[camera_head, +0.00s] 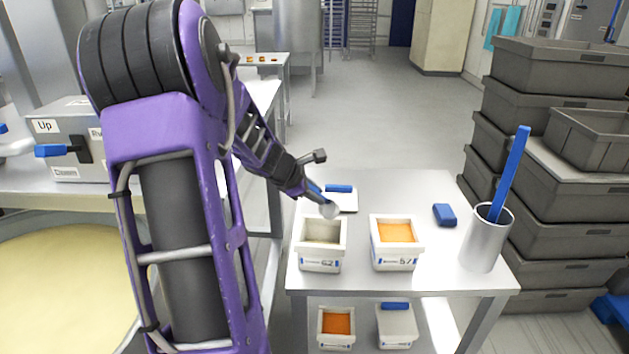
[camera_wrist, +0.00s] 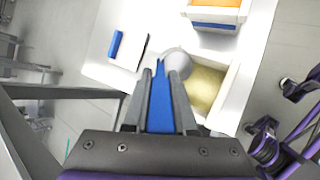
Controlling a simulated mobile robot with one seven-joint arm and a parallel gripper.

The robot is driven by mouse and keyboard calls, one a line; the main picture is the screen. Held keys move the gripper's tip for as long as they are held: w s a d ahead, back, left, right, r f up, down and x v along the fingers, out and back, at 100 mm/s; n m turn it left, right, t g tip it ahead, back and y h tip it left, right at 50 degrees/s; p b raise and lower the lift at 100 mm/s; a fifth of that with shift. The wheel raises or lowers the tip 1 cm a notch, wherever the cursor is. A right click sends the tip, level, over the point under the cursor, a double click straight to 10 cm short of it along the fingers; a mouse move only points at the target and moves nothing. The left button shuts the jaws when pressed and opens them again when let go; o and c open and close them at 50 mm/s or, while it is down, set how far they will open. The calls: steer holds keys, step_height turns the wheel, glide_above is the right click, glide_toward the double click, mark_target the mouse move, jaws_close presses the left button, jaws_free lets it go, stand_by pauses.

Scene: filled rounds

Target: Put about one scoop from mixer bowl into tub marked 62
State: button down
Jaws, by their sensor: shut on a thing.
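The tub marked 62 (camera_head: 321,258) stands on the small steel table, open, with something pale yellow low inside; it also shows in the wrist view (camera_wrist: 228,98). My gripper (camera_head: 304,188) is shut on the blue handle (camera_wrist: 159,98) of a scoop. The scoop's round pale head (camera_head: 329,210) is just above the far edge of tub 62, and beside its opening in the wrist view (camera_wrist: 175,64). I cannot tell whether the scoop holds anything. The mixer bowl (camera_head: 30,218), with pale yellow mix, is at the lower left, partly behind my arm.
Tub 57 (camera_head: 396,261), with orange filling, stands right of tub 62. A white lid with a blue grip (camera_head: 345,200), a blue block (camera_head: 444,215) and a steel holder (camera_head: 484,245) share the table. Two tubs are on the lower shelf. Grey crates (camera_head: 550,190) stack at right.

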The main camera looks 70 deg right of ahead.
steer(key=shift+s+d+r+y+p, duration=0.3)
steer(key=shift+d+y+p, duration=0.1)
steer(key=shift+p, duration=0.2)
steer(key=shift+d+f+t+y, duration=0.15)
steer(key=shift+f+t+y, duration=0.1)
steer(key=shift+t+y, duration=0.05)
steer(key=shift+s+d+r+y, duration=0.2)
steer(key=shift+d+r+y, duration=0.2)
steer(key=shift+y, duration=0.2)
steer(key=shift+s+d+t+y, duration=0.15)
steer(key=shift+d+t+y, duration=0.3)
steer(key=shift+y, duration=0.25)
steer(key=shift+d+r+t+y, duration=0.15)
steer(key=shift+d+t+y, duration=0.1)
steer(key=shift+y, duration=0.15)
steer(key=shift+s+d+r+t+y, duration=0.15)
steer(key=shift+d+r+t+y, duration=0.3)
steer(key=shift+y, duration=0.35)
steer(key=shift+s+d+r+t+y, duration=0.15)
steer(key=shift+d+r+t+y, duration=0.1)
steer(key=shift+r+y, duration=0.45)
steer(key=shift+f, duration=0.15)
